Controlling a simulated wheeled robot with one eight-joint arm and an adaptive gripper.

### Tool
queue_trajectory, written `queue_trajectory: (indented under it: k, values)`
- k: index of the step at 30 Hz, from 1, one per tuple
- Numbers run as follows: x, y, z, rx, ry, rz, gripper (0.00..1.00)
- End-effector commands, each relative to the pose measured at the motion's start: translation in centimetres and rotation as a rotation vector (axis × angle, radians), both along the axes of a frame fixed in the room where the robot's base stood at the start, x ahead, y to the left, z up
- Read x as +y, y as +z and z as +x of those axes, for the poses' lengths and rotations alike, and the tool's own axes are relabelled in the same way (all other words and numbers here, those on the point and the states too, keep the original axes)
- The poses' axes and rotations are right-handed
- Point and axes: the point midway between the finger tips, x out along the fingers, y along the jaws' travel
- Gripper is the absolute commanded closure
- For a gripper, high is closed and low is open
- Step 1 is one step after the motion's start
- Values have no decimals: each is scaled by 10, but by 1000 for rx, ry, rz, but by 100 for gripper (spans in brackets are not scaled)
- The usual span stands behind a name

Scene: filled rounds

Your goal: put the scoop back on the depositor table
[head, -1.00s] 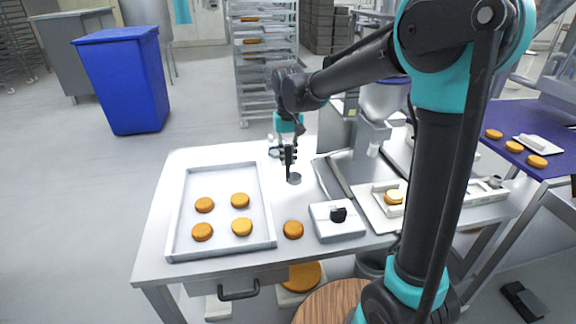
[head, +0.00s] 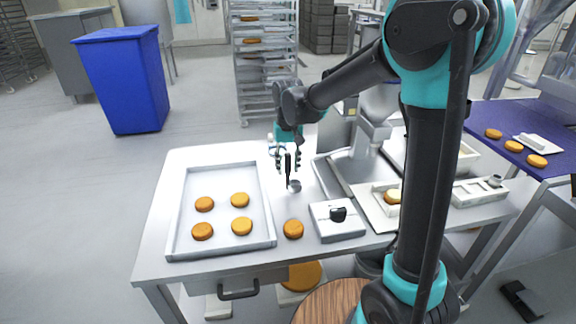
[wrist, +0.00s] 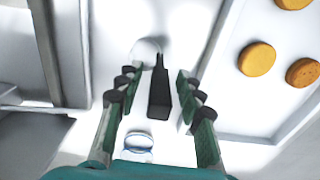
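The scoop, with a dark handle (wrist: 159,90) and a small round metal bowl (wrist: 147,49), is at the depositor table (head: 160,235). In the head view its bowl (head: 294,186) appears at the tabletop, right of the baking tray, with the handle rising steeply from it. My gripper (head: 288,163) is above the table around the handle. In the wrist view my gripper (wrist: 152,92) is open, its fingers on either side of the handle with gaps showing, the right one closer. Whether the bowl rests fully on the table is hard to tell.
A baking tray (head: 172,238) with several orange rounds is on the left. One round (head: 293,229) lies near a white scale-like box (head: 337,222). The depositor (head: 372,135) stands to the right. A small clear item (wrist: 139,143) is close behind the scoop.

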Motion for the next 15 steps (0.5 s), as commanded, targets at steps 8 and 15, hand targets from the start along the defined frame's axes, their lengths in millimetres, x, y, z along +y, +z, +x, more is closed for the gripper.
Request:
queue_trajectory:
  k: [8, 15]
  values:
    - [0, 12, 0, 0, 0, 0, 63]
    - [0, 58, 0, 0, 0, 0, 63]
